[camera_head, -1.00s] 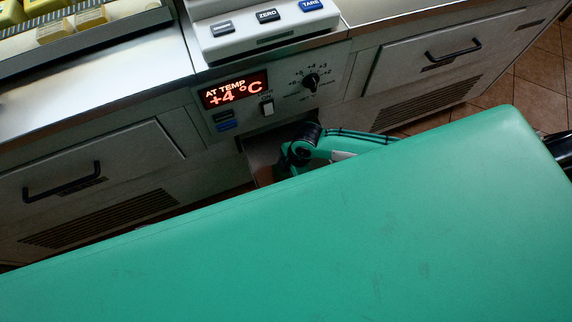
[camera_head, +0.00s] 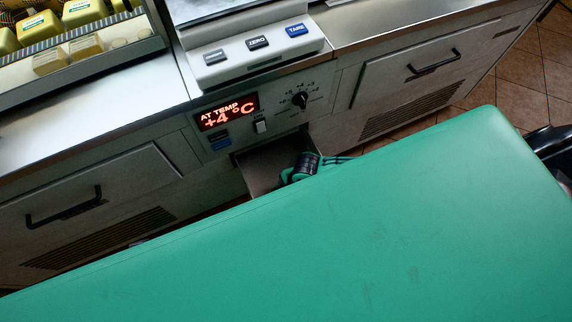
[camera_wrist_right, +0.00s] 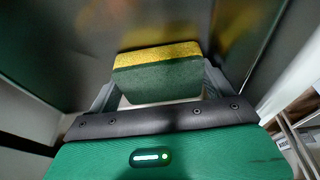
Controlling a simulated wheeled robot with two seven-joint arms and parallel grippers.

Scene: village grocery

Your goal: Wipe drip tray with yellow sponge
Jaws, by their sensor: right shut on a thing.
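The yellow sponge (camera_wrist_right: 157,72) is in the right wrist view, with a yellow layer on top and a dark green layer below. My right gripper (camera_wrist_right: 160,82) is shut on it, one finger at each side. A grey metal surface with a blurred yellow reflection lies beyond the sponge; I cannot tell whether they touch. In the head view the drip tray (camera_head: 262,172) shows as a grey metal opening below the control panel. Part of my green arm lies at it, and my large green body part hides the rest. My left gripper is not in view.
The counter front has a lit temperature display (camera_head: 227,113), a knob (camera_head: 300,100) and drawers with black handles (camera_head: 63,207). A white scale (camera_head: 250,55) stands on the counter. Cheese blocks (camera_head: 85,47) are at the upper left. Tiled floor (camera_head: 520,85) shows at the right.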

